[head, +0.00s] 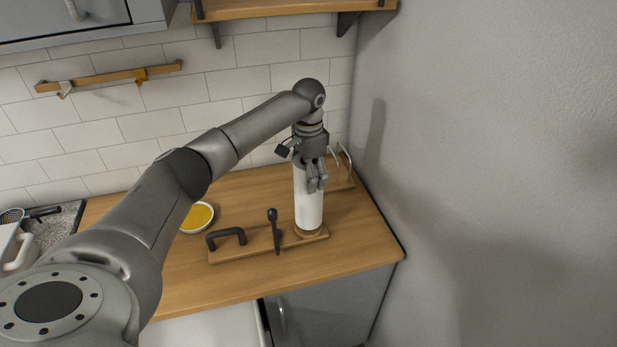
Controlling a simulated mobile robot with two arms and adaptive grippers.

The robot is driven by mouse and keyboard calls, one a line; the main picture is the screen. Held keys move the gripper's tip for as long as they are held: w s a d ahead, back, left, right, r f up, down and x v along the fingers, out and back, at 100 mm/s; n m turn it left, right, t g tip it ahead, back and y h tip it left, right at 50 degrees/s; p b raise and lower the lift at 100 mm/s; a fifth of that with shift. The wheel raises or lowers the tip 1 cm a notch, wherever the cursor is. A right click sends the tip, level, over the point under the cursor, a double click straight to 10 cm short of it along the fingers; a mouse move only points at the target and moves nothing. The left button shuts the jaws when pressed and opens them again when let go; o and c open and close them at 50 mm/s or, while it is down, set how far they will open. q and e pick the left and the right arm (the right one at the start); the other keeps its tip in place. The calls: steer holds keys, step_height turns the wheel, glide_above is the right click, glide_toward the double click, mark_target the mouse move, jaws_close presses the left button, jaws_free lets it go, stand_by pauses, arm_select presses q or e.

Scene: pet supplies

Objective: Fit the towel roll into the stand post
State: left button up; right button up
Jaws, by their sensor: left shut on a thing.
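The towel roll (309,208) is a white upright cylinder near the right end of the counter. My left gripper (317,184) is shut on its upper part from above. The roll's lower end is at the round wooden disc of the stand (240,254), a long wooden board. I cannot tell whether it rests on the disc or hangs just above it. No post shows under the roll; if one is there, the roll hides it. A dark upright rod with a knob (272,216) and a dark curved handle (226,236) are on the board, left of the roll. My right gripper is out of view.
A white bowl with yellow contents (197,217) stands left of the stand. A wire rack (343,163) is behind the roll at the wall. The grey wall (480,180) closes off the right side. A shelf (290,8) hangs above. Bare counter (360,226) lies right of the roll.

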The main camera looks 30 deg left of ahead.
arm_select(q)
step_height(320, 180, down, 2)
steer(key=shift+f, duration=0.15)
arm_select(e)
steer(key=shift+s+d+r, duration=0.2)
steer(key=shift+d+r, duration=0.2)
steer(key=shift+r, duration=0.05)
arm_select(q)
steer(key=o, duration=1.4)
steer(key=shift+o, duration=0.2)
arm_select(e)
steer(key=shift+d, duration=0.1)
arm_select(q)
step_height(320, 180, up, 11)
steer(key=b, duration=0.3)
steer(key=shift+r, duration=0.55)
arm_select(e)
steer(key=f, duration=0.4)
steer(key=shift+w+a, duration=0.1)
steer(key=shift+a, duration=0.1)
arm_select(q)
steer(key=shift+f, duration=0.1)
